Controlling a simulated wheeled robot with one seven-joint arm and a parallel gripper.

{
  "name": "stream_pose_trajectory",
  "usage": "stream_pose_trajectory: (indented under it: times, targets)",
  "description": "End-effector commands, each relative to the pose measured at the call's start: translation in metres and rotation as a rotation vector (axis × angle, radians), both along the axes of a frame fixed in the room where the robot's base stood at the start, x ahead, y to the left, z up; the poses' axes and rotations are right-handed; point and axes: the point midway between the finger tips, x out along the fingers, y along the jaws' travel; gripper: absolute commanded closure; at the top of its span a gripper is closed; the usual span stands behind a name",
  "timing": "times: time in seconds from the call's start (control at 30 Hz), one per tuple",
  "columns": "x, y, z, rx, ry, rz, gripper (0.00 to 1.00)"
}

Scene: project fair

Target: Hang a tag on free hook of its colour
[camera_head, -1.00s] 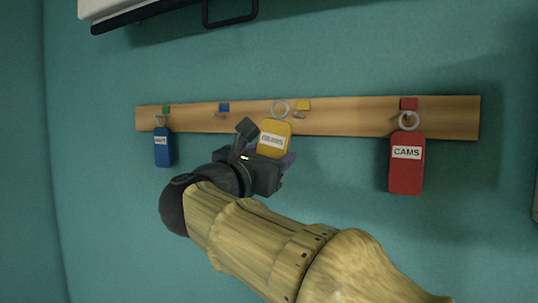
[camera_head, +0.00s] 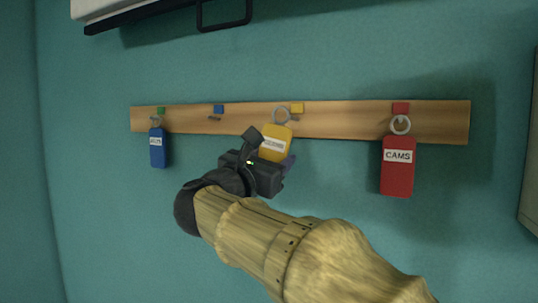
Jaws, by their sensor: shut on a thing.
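A yellow tag (camera_head: 275,143) with a white label and a metal ring (camera_head: 281,115) is in my gripper (camera_head: 268,161). My gripper is shut on the tag's lower part. The ring is in front of the wooden hook board (camera_head: 350,120), just left of and slightly below the yellow marker (camera_head: 297,108). I cannot tell whether the ring is around the hook there. The hook under the blue marker (camera_head: 219,109) is empty. A blue tag (camera_head: 157,149) hangs under the green marker (camera_head: 161,111). A red CAMS tag (camera_head: 398,166) hangs under the red marker (camera_head: 401,108).
The board is on a teal wall (camera_head: 300,60). A white object with a dark edge and a black frame (camera_head: 225,25) are above it. A pale panel edge (camera_head: 529,170) is at the far right.

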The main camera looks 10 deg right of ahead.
Motion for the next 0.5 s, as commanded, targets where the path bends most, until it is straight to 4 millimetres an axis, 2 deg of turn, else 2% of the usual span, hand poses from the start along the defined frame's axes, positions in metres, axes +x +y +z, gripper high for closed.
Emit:
stream_pose_trajectory:
  times: [0.27,0.5]
  targets:
    - [0.011,-0.010,0.000,0.000,0.001,-0.003,0.59]
    - [0.020,-0.010,-0.001,0.000,0.001,0.008,0.59]
